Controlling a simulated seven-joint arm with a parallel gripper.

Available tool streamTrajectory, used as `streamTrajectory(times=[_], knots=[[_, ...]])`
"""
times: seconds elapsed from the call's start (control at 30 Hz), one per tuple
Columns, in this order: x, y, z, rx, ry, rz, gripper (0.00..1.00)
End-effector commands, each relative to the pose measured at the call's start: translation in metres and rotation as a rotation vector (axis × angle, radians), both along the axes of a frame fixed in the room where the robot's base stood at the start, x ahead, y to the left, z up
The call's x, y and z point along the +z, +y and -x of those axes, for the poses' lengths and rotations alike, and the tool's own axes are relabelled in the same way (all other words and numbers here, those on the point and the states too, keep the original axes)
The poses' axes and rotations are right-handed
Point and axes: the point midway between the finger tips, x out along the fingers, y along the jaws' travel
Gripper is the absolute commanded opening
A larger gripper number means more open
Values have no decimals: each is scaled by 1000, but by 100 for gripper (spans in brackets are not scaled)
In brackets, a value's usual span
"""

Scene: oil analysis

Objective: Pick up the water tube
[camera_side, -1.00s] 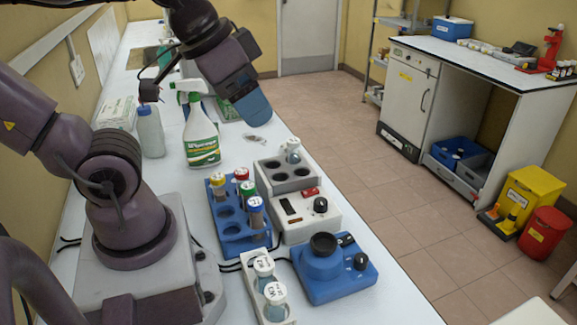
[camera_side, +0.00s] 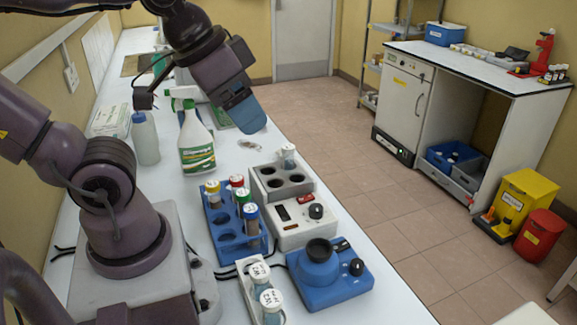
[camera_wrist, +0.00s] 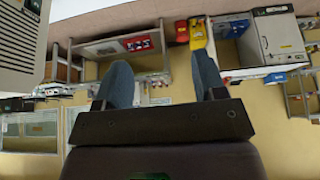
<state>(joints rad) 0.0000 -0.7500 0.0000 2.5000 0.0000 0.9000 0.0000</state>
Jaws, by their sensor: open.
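My gripper (camera_side: 246,114) hangs in the air above the far part of the bench, beyond the tube racks. In the wrist view its two blue fingers (camera_wrist: 162,82) are apart with nothing between them. Several tubes with coloured caps stand in a blue rack (camera_side: 226,244). Two white-capped tubes, one farther (camera_side: 259,277) and one nearer (camera_side: 271,305), stand in a white holder at the front. Another clear tube (camera_side: 288,157) stands in the grey block of a heater (camera_side: 299,227). The labels are too small to tell which tube is water.
A green and white spray bottle (camera_side: 195,146) and a wash bottle (camera_side: 146,139) stand behind the blue rack. A blue mixer (camera_side: 330,274) with a black cup sits at the front right. Cables lie beside the racks. The wrist view faces the room, not the tubes.

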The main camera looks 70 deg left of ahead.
Motion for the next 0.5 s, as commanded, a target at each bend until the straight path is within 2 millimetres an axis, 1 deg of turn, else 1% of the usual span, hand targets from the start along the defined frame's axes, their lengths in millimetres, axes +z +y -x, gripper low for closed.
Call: streamTrajectory(times=[0.27, 0.33, 0.4, 0.5], knots=[[-1, -1, 0, -4, 3, 0, 65], [-6, -1, -2, -7, 29, 1, 65], [-15, 0, -5, -5, 78, 10, 65], [-28, 5, -18, 16, 164, 34, 65]])
